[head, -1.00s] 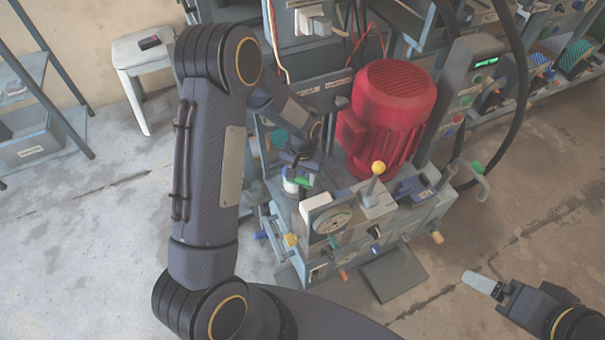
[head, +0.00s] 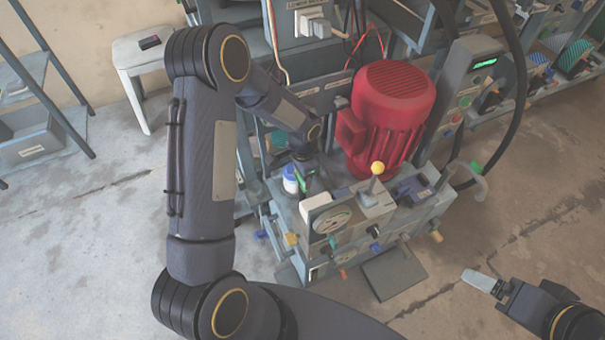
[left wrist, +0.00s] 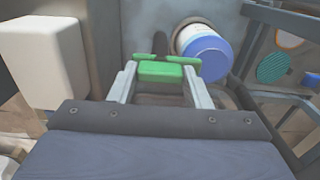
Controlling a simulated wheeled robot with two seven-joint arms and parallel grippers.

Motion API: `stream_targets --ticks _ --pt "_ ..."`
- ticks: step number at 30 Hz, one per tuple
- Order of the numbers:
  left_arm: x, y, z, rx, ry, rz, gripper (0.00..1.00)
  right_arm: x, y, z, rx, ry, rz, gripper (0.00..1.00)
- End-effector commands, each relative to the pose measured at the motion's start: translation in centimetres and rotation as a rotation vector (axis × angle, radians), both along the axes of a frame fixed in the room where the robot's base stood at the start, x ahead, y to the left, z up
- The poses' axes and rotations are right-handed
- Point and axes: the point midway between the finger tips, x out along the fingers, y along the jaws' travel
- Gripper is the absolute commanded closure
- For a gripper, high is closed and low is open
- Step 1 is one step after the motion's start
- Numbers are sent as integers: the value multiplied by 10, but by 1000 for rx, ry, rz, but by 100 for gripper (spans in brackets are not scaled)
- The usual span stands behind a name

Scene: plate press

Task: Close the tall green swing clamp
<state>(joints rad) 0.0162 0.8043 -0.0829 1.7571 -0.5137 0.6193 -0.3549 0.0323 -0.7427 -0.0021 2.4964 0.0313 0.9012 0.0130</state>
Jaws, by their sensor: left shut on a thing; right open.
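The green grip of a clamp (left wrist: 160,72) shows between the two pale fingers of my left gripper (left wrist: 162,80) in the left wrist view. The gripper is shut on it. In the head view my left gripper (head: 303,172) is at the left rear of the press bench, with a bit of green (head: 307,181) at its fingers. The arm and gripper hide most of the clamp, so its angle cannot be told. My right gripper (head: 484,284) is open and empty at the lower right, apart from the bench.
A white jar with a blue lid (left wrist: 207,52) stands close beside the left gripper. A red motor (head: 392,110) rises to its right.

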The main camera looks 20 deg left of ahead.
Motion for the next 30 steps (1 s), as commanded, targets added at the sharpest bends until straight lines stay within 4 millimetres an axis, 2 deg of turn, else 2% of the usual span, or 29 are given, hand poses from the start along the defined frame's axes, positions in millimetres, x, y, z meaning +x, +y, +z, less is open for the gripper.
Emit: stream_targets --ticks 17,18,23,30 --pt "0 0 0 1 -1 -39 79 0 0 1 0 0 0 18" --pt "0 0 0 1 -1 -39 55 0 0 1 0 0 0 18" --pt "0 0 0 1 -1 -37 35 0 0 1 0 0 0 18" --pt "0 0 0 1 -1 -35 35 0 0 1 0 0 0 18"
